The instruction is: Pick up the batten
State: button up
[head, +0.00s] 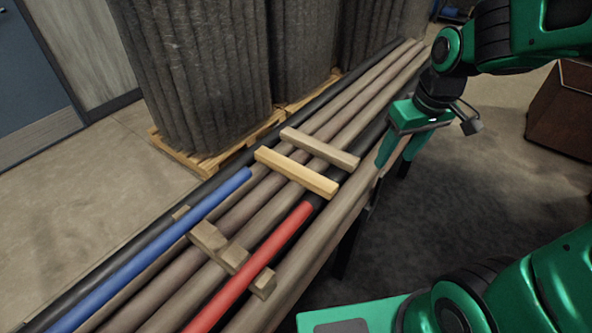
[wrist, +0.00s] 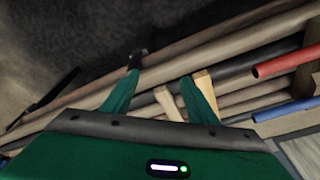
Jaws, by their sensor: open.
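A pale yellow wooden batten (head: 295,171) lies across the pipes in the head view. A duller, greyer batten (head: 320,147) lies roughly parallel just beyond it. I cannot tell which one the task means. My gripper (head: 395,160) is open and empty, to the right of both battens' right ends and apart from them. In the wrist view, my gripper's two fingers (wrist: 162,70) point at the pipes. The greyer batten (wrist: 168,102) shows between the fingers, and the yellow batten (wrist: 206,92) is partly hidden by the right finger.
Long brown pipes (head: 350,130) lie side by side on a rack. A blue tube (head: 150,246) and a red tube (head: 250,268) lie in the nearer part, with brown wooden blocks (head: 220,247). Tall grey bundles (head: 200,75) stand on pallets behind. A brown box (head: 562,112) stands right; floor between is clear.

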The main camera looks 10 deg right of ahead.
aim_at(295, 168)
jog(key=w+a+f+n, duration=0.2)
jog(key=w+a, duration=0.1)
jog(key=a, duration=0.3)
jog(key=w+a+f+n+y, duration=0.1)
jog(key=w+a+f+n, duration=0.1)
jog(key=a, duration=0.4)
jog(key=w+a+f+n+y, duration=0.1)
jog(key=w+a+f+n, duration=0.1)
jog(key=w+a, duration=0.2)
jog(key=shift+a+f+n+t, duration=0.15)
jog(key=shift+a+n+t, duration=0.25)
jog(key=shift+a, duration=1.1)
jog(key=shift+w+x, duration=0.15)
jog(key=shift+x, duration=1.5)
jog(key=shift+w+x, duration=0.15)
jog(key=shift+x, duration=1.5)
jog(key=shift+a, duration=0.15)
jog(key=c, duration=1.2)
